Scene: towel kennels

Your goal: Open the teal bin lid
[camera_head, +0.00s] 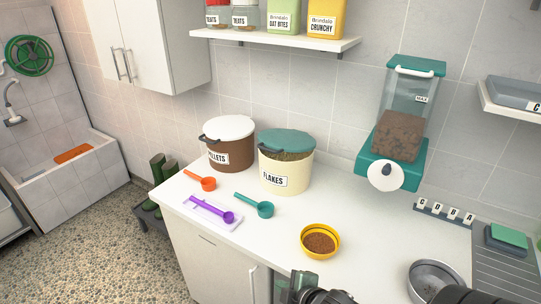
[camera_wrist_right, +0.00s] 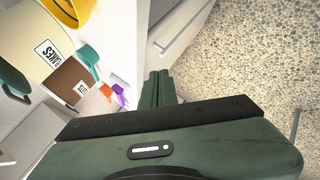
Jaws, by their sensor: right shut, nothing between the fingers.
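The teal lid (camera_head: 287,141) covers most of the top of the cream FLAKES bin (camera_head: 288,178) on the counter. A strip of brownish flakes shows under its front edge, so it looks slightly raised rather than flush. In the right wrist view the cream bin (camera_wrist_right: 24,25) is at the upper left, with part of the teal lid (camera_wrist_right: 12,80) at the left edge. My right gripper (camera_head: 305,282) is at the counter's front edge, shut and empty, well apart from the bin. Its closed fingers also show in the right wrist view (camera_wrist_right: 158,86). My left gripper is not in view.
A brown PELLETS bin (camera_head: 231,154) with a white lid stands left of the FLAKES bin. Orange (camera_head: 207,183), teal (camera_head: 264,209) and purple (camera_head: 226,217) scoops lie in front. A yellow bowl of kibble (camera_head: 320,241) sits between gripper and bin. A dispenser (camera_head: 404,110) hangs right.

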